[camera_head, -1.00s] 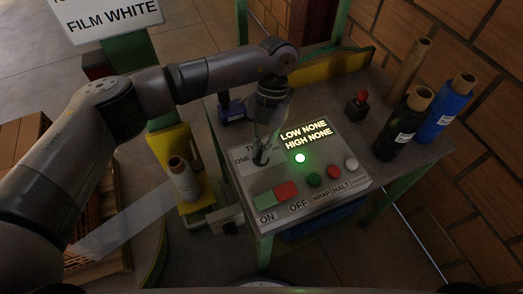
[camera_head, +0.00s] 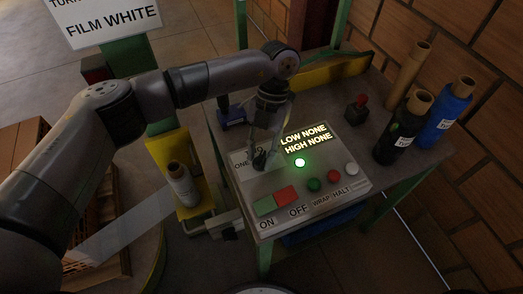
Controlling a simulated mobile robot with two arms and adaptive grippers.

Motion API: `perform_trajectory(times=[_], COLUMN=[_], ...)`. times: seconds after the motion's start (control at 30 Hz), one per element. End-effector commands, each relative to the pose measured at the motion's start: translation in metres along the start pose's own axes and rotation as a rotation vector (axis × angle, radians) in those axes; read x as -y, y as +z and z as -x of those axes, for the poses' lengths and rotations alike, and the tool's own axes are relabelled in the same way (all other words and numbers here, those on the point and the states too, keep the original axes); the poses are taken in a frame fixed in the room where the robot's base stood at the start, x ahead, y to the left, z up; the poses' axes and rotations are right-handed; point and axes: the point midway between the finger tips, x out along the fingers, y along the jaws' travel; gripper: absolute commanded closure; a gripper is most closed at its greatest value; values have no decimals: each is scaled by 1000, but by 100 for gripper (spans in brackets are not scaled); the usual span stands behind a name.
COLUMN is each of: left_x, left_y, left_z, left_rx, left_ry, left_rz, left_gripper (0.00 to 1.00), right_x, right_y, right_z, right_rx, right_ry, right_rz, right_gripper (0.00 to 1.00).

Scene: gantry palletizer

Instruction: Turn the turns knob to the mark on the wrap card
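The control box (camera_head: 335,205) stands on the table, with a lit display (camera_head: 304,138) reading LOW NONE, HIGH NONE and a glowing green lamp (camera_head: 300,162). The turns knob is at the box's upper left, mostly hidden by my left gripper (camera_head: 262,160), which points down over it. Its fingertips are dark and small, so I cannot tell if they are closed on the knob. Part of the lettering ONE (camera_head: 241,165) shows beside it. My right gripper is not in view.
Green and red ON/OFF switches (camera_head: 275,201) and several round buttons sit at the box's front. Black (camera_head: 402,130) and blue (camera_head: 447,115) film rolls and a red-topped button (camera_head: 357,108) stand on the right. A white film roll (camera_head: 181,184) is on the left.

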Motion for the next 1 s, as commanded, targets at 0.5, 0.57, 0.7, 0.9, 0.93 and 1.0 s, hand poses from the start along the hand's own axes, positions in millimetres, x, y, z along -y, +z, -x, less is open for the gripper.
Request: perform_trajectory(times=[0.5,0.57,0.7,0.9,0.93,1.0], left_x=[0,0,0,0,0,0], left_y=[1,1,1,1,1,0], left_z=[43,56,85,112,115,118], left_rx=[4,4,3,1,0,0], left_ry=[1,1,0,1,0,0], left_rz=[1,1,1,1,1,1], left_gripper=[69,69,69,69,69,69], right_x=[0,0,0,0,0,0], right_y=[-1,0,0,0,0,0], right_z=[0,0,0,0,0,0], right_rx=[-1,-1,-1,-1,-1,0], right_ry=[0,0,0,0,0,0], right_rz=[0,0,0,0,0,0], right_gripper=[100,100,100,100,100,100])
